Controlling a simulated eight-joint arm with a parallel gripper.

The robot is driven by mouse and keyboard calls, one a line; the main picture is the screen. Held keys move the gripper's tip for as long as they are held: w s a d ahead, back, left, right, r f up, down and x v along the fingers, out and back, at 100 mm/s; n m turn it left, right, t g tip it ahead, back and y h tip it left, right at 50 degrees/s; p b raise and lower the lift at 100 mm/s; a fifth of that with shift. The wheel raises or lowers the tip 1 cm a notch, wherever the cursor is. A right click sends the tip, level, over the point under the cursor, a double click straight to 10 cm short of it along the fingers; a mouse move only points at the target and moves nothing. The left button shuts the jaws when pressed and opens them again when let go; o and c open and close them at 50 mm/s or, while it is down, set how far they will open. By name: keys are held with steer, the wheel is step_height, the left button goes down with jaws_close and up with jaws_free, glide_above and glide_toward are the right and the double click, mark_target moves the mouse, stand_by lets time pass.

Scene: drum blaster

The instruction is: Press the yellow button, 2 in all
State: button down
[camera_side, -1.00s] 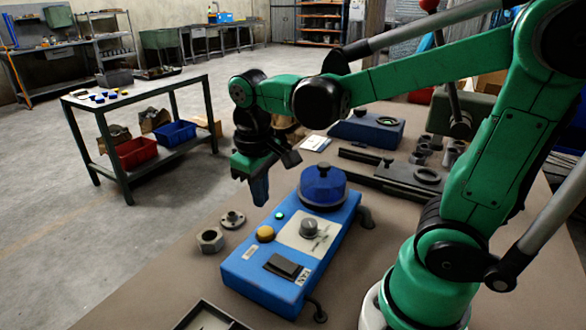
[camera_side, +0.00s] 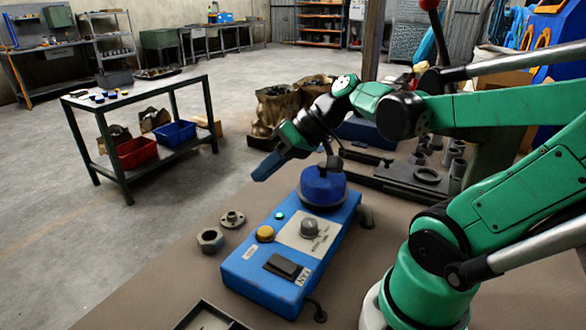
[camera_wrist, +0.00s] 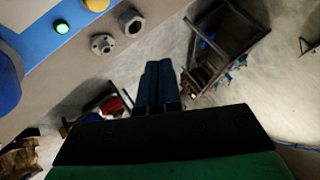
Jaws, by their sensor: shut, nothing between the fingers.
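The yellow button (camera_side: 265,233) sits on the top of a blue control box (camera_side: 253,262) on the bench. It also shows at the top edge of the wrist view (camera_wrist: 96,4), partly cut off. A small lit green lamp (camera_side: 279,215) is beside it. My gripper (camera_side: 262,173) is shut and empty, tilted to the left, in the air above and behind the button in the side view. In the wrist view its fingertips (camera_wrist: 158,66) are together and apart from the button.
A blue drum (camera_side: 323,186), a grey knob (camera_side: 309,228) and a black rocker switch (camera_side: 283,266) are on the box. A hex nut (camera_side: 210,239) and a flanged part (camera_side: 232,219) lie left of it. Brown sacks (camera_side: 277,106) stand behind. The air left of the box is clear.

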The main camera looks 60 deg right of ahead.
mark_target(270, 231)
steer(key=shift+f, duration=4.45)
steer(key=shift+f, duration=0.1)
steer(key=shift+f, duration=0.3)
steer(key=shift+r, duration=0.4)
steer(key=shift+r, duration=0.1)
